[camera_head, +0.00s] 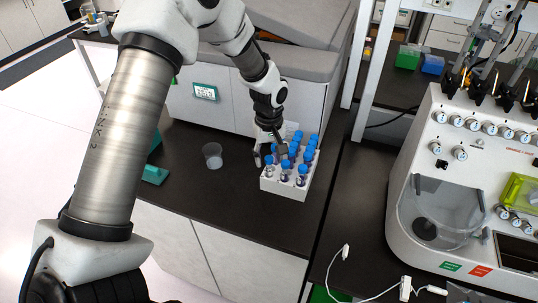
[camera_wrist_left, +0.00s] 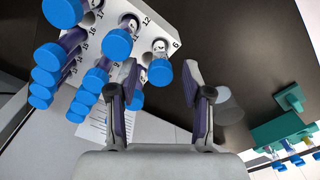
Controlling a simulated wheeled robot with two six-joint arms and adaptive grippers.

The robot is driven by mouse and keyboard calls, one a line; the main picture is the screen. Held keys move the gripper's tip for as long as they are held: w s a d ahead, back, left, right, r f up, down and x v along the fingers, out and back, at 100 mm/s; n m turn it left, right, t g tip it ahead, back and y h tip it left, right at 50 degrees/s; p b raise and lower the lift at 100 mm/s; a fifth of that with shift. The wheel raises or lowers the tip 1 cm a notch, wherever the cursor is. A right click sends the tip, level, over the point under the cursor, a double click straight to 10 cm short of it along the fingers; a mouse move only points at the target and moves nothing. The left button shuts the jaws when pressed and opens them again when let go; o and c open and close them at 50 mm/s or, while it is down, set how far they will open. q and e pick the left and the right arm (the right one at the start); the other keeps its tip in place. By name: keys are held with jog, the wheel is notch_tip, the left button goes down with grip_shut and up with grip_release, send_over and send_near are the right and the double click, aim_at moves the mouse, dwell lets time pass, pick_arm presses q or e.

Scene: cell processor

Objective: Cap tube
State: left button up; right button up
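A white rack (camera_head: 284,188) holds several tubes with blue caps on the dark bench, at the middle of the head view. In the left wrist view the numbered rack (camera_wrist_left: 117,12) is at upper left, and its tubes lean toward the camera. My left gripper (camera_head: 270,150) is at the rack's left side, pointing down. In the left wrist view my left gripper (camera_wrist_left: 159,76) is open, with its fingers apart. A blue cap (camera_wrist_left: 160,72) near the number 6 shows between the fingertips, with no clear contact. My right gripper is not in view.
A translucent cup (camera_head: 213,157) stands left of the rack. A teal holder (camera_head: 155,174) is farther left. A large white machine (camera_head: 450,190) stands at the right, with cables on the bench before it. The bench in front of the cup is clear.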

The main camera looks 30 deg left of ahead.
pick_arm(q)
notch_tip(320, 180, up, 12)
dwell(0.4)
jog(key=shift+c, duration=0.3)
